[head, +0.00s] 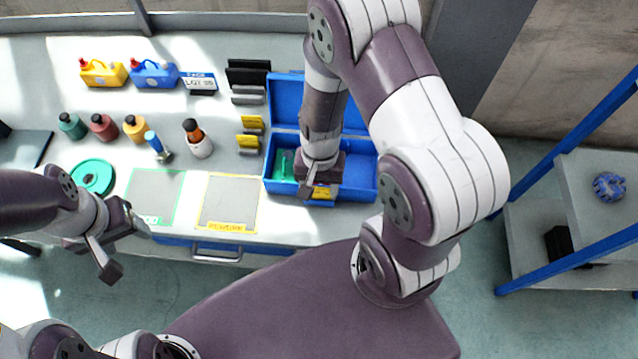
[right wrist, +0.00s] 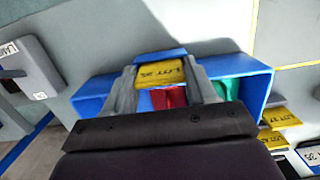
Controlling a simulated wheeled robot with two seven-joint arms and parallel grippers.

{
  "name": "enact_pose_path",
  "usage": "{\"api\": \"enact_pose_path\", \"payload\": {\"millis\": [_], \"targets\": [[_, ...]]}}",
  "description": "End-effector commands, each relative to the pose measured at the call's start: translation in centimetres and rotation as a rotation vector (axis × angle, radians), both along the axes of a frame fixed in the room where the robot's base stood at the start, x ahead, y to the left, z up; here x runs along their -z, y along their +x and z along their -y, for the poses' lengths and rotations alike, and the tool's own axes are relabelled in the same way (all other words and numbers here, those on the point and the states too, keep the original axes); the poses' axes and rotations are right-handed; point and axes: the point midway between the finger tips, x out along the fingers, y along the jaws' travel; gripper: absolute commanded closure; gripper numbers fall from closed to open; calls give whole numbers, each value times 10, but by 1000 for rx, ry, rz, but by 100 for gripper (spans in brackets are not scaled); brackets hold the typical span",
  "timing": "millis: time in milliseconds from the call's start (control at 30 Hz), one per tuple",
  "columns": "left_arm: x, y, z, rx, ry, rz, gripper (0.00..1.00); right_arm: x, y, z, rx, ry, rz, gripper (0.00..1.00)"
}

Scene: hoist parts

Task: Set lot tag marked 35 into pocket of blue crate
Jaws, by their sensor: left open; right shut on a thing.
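The blue crate (head: 280,187) stands open on the bench, and its rim also shows in the right wrist view (right wrist: 258,92). My right gripper (head: 317,189) is at the crate's front wall, shut on a yellow lot tag (right wrist: 160,73). The tag's print reads like LOT 35, and it also shows in the head view (head: 325,193). A blue edge, apparently the pocket (right wrist: 160,54), lies right beside the tag. I cannot tell whether the tag sits inside it. My left gripper (head: 125,248) is open and empty in front of the bench, at the left.
Other yellow tags (head: 252,123) stand in holders left of the crate. Green and red things lie in the crate. A shelf (head: 590,185) is at the right.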

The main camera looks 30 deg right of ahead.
Motion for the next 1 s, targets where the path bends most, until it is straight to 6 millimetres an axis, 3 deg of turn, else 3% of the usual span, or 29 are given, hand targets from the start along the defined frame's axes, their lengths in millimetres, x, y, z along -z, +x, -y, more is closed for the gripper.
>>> {"api": "enact_pose_path", "payload": {"millis": [200, 233, 300, 500, 533, 567, 600, 1000], "targets": [[0, 0, 0, 0, 0, 0, 41, 1, 0, 0, 0, 0, 0, 76], [0, 0, 0, 0, 0, 0, 41, 1, 0, 0, 0, 0, 0, 37], [0, 0, 0, 0, 0, 0, 41, 1, 0, 0, 0, -1, 1, 14], [1, 0, 0, 0, 0, 0, 41, 1, 0, 0, 0, 0, 0, 14], [0, 0, 0, 0, 0, 0, 41, 1, 0, 0, 0, 0, 0, 11], [0, 0, 0, 0, 0, 0, 41, 1, 0, 0, 0, 0, 0, 1], [0, 0, 0, 0, 0, 0, 41, 1, 0, 0, 0, 0, 0, 0], [1, 0, 0, 0, 0, 0, 41, 1, 0, 0, 0, 0, 0, 0]]}}
